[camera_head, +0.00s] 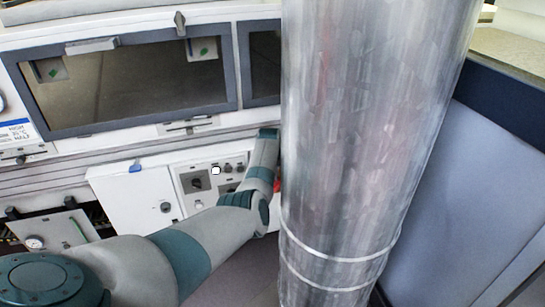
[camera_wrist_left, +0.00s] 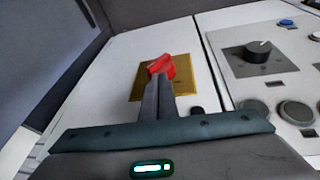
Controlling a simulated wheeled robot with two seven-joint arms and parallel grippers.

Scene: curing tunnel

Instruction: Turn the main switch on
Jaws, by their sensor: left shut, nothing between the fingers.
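The main switch shows in the left wrist view as a red handle (camera_wrist_left: 162,66) on a yellow plate (camera_wrist_left: 180,78), set in a white panel. My left gripper (camera_wrist_left: 157,84) is shut and empty. Its fingertips are just in front of the red handle and overlap its lower part in the picture. I cannot tell whether they touch it. In the head view a small red patch (camera_head: 277,185) shows between my left arm and the metal column; most of it is hidden. My right gripper is not in view.
A control panel with a black knob (camera_wrist_left: 258,48) and several buttons lies right of the switch in the left wrist view. In the head view a large metal column (camera_head: 365,130) stands close to my left arm. A dark window (camera_head: 130,85) is above the white cabinets.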

